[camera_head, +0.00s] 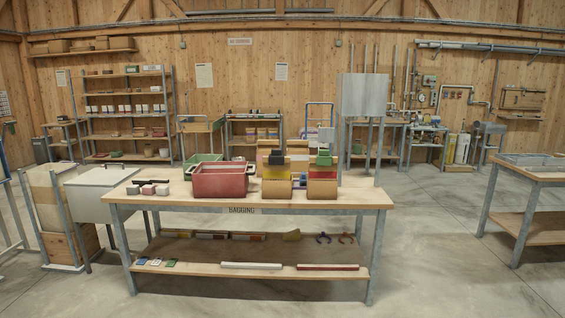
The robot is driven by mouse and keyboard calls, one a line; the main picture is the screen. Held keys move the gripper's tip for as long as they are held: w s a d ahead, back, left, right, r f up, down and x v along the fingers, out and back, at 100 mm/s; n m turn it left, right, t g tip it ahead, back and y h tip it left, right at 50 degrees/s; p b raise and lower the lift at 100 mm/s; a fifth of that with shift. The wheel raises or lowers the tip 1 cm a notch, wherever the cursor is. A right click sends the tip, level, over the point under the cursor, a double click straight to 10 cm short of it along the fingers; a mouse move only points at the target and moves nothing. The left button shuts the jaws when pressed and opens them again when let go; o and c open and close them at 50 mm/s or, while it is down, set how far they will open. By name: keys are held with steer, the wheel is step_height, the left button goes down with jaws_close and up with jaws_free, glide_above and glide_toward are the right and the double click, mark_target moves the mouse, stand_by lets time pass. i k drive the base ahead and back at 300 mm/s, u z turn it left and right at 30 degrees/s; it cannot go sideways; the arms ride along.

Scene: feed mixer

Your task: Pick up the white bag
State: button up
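On the workbench marked BAGGING stands a cluster of tan bags with coloured bands, to the right of the red crate. One bag at the upper middle of the cluster shows a white part (298,147) and looks like the white bag. It sits behind and above a lower tan bag (316,188), and its lower part is partly hidden. Bags with yellow (276,173), red, green and black parts crowd around it. My gripper is not in view.
The workbench (340,198) has a red crate (220,180) at its middle and a green crate (202,160) behind. A grey hopper (364,95) on legs rises at the right rear. Small items lie at the left end. Open concrete floor (430,260) lies to the right.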

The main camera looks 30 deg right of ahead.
mark_target(298, 151)
steer(key=z, duration=0.25)
steer(key=i, duration=0.9)
steer(key=z, duration=0.7)
steer(key=i, duration=1.25)
steer(key=z, duration=0.25)
